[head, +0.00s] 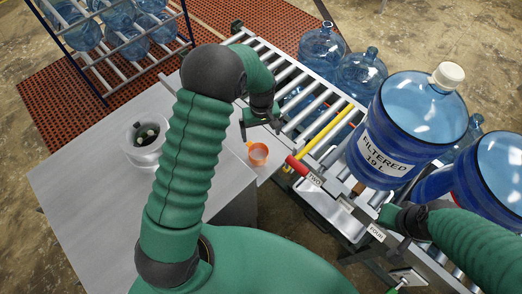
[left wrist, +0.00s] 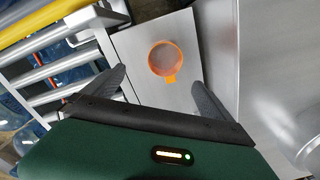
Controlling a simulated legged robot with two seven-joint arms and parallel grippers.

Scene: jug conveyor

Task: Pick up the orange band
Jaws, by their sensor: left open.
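The orange band (head: 258,159) is a ring with a small tab. It lies on a grey metal plate (head: 267,172) between the metal table and the roller conveyor. It also shows in the left wrist view (left wrist: 170,78), lying flat just past the fingertips. My left gripper (head: 260,131) is open and empty, with its fingers apart on the near side of the band in the left wrist view (left wrist: 158,80). They do not visibly touch it. My right gripper (head: 402,217) is below the large labelled jug at the right; its fingers are mostly hidden.
A blue jug (head: 424,118) labelled "FILTERED 19 L" leans at the right, beside another jug (head: 500,165). A red-handled lever (head: 297,166) tagged "TWO" is close right of the band. The roller conveyor (head: 283,75) runs behind. The grey table (head: 85,185) is mostly clear except for a round metal pot (head: 146,150).

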